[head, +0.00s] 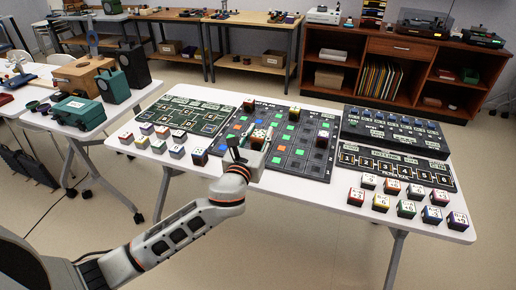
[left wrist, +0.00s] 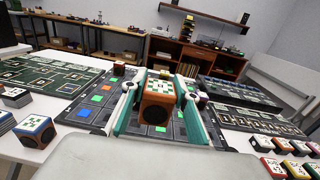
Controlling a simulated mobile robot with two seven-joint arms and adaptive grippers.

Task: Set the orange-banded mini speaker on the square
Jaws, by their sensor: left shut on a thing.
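My left gripper (left wrist: 158,112) is shut on a small speaker cube (left wrist: 158,104) with an orange body, a round dark front and a green-and-white checkered top. In the head view the cube (head: 258,135) sits between the fingers of the left gripper (head: 255,143), over the dark gridded board (head: 313,166). The wrist view does not clearly show whether the cube touches the board. My right gripper is not in view.
Several small cubes (head: 199,156) stand left of the board and more (head: 405,208) at the right front. Two cubes (head: 294,114) stand on the board's far part. A green board (head: 172,105) lies left and a numbered panel (head: 400,171) right. Larger speakers (head: 113,86) stand on the left table.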

